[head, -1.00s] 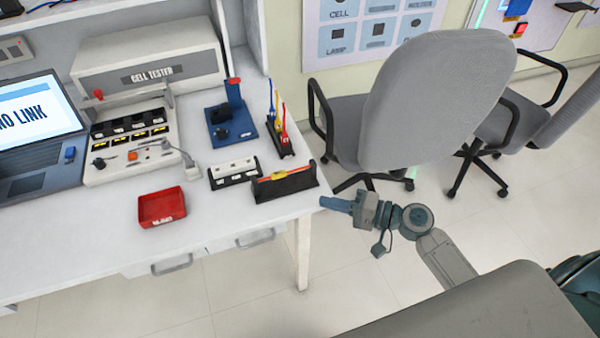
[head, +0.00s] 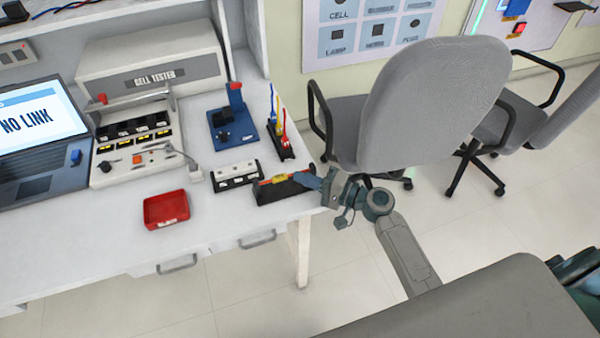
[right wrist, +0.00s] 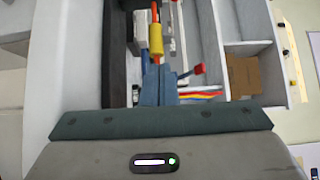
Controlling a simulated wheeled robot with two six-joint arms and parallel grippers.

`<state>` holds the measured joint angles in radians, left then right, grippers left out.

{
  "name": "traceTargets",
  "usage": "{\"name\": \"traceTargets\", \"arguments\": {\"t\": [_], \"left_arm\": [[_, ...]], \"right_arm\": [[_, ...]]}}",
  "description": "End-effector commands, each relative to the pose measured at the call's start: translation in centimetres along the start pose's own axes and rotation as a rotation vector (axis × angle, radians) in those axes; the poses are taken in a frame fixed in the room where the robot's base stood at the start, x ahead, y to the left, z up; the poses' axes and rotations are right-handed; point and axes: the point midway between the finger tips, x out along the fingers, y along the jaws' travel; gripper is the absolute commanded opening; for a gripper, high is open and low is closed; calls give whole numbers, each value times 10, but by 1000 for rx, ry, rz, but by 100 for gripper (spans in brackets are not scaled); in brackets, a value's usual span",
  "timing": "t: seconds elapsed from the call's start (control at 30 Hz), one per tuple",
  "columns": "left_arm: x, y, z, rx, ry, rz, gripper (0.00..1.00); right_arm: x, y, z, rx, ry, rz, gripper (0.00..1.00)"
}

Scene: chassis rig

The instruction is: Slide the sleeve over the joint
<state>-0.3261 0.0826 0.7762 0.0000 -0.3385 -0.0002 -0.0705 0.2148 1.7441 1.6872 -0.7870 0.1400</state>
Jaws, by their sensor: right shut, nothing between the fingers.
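A yellow sleeve (head: 279,179) sits around a red-orange wire that lies along a black holder (head: 270,194) near the right edge of the bench. In the right wrist view the sleeve (right wrist: 156,39) is just beyond my fingertips, with the wire (right wrist: 155,12) running on past it. The joint itself cannot be made out; the sleeve may cover it. My right gripper (head: 309,181) is shut and empty at the right end of the holder, its blue fingers (right wrist: 159,70) in line with the wire. I cannot tell whether they touch the wire or sleeve. My left gripper is not in view.
A white-topped block (head: 236,174) is left of the holder. A stand with coloured leads (head: 284,146) and a blue fixture (head: 232,128) are behind. A red tray (head: 167,209) is front left. A grey chair (head: 424,105) stands close to the bench's right end.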

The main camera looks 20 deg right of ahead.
Motion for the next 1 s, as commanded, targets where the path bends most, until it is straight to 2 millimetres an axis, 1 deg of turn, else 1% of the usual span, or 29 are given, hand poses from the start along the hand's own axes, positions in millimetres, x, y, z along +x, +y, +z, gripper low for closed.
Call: {"name": "traceTargets", "arguments": {"t": [0.1, 0.2, 0.57, 0.67, 0.8, 1.0], "left_arm": [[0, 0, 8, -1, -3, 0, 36], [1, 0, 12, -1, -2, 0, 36], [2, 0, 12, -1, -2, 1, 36], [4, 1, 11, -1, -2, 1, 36], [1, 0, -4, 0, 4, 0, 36], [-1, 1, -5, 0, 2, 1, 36]], "right_arm": [[9, -1, 0, 1, 0, -1, 0], [12, -1, 0, 0, 0, 0, 0], [14, 0, 0, 0, -1, 0, 0], [18, 1, 5, 1, -1, -3, 0], [28, 1, 15, 2, -2, -3, 0], [30, 0, 18, 2, -6, -1, 0]]}}
